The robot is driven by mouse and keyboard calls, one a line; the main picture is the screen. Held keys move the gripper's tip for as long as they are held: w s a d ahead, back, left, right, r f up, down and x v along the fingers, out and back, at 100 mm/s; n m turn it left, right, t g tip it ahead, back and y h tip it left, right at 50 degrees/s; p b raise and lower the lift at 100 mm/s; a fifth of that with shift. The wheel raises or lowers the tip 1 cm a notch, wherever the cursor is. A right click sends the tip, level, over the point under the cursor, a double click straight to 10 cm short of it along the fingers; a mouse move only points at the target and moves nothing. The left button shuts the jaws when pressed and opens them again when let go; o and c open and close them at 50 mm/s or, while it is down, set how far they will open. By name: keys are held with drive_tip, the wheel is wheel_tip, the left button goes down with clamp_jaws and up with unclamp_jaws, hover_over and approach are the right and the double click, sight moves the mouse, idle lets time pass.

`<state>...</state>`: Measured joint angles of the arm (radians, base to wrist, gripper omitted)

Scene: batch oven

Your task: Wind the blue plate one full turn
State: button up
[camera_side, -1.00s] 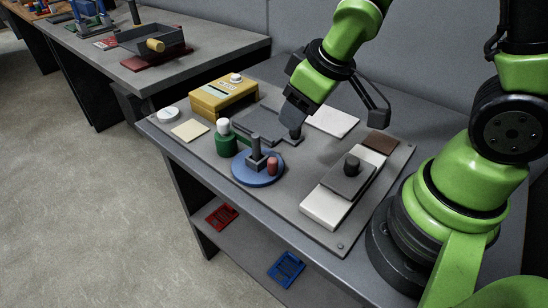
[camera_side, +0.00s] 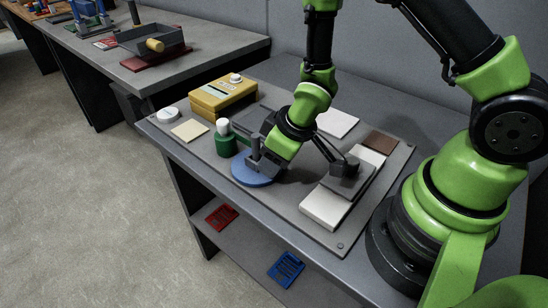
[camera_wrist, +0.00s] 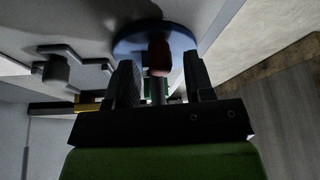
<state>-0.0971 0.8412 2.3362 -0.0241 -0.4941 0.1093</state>
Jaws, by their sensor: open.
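The round blue plate (camera_side: 247,174) lies on the grey board at the front of the bench. In the side view a grey upright stands on it, and my gripper (camera_side: 264,164) is low over its right part. In the wrist view the blue plate (camera_wrist: 128,46) is ahead of my gripper (camera_wrist: 158,82). The reddish peg (camera_wrist: 159,58) of the plate shows between the two open fingers. In the side view my gripper hides that peg. I cannot tell if a finger touches it.
A green cylinder with a white top (camera_side: 224,140) stands just behind the plate. A yellow box (camera_side: 222,96) is at the back left. A cream square (camera_side: 189,131) lies at left.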

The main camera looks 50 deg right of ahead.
sight(256, 174)
drive_tip(key=shift+w+f, duration=0.15)
drive_tip(key=shift+f, duration=0.25)
clamp_jaws()
drive_tip(key=shift+a+m, duration=0.25)
drive_tip(key=shift+m, duration=0.15)
drive_tip(key=shift+w+a+m+h, duration=0.1)
drive_tip(key=shift+a+m+h, duration=0.3)
drive_tip(key=shift+m, duration=0.45)
drive_tip(key=shift+w+a+m+h, duration=0.1)
drive_tip(key=shift+a+m+h, duration=0.25)
drive_tip(key=shift+m, duration=0.5)
drive_tip(key=shift+w+a+r+m+h, duration=0.1)
drive_tip(key=shift+w+a+m+h, duration=0.2)
drive_tip(key=shift+m, duration=0.6)
drive_tip(key=shift+w+a+m+h, duration=0.1)
drive_tip(key=shift+a+m+h, duration=0.25)
drive_tip(key=shift+m, duration=0.55)
drive_tip(key=shift+m+h, duration=0.3)
drive_tip(key=shift+m, duration=0.1)
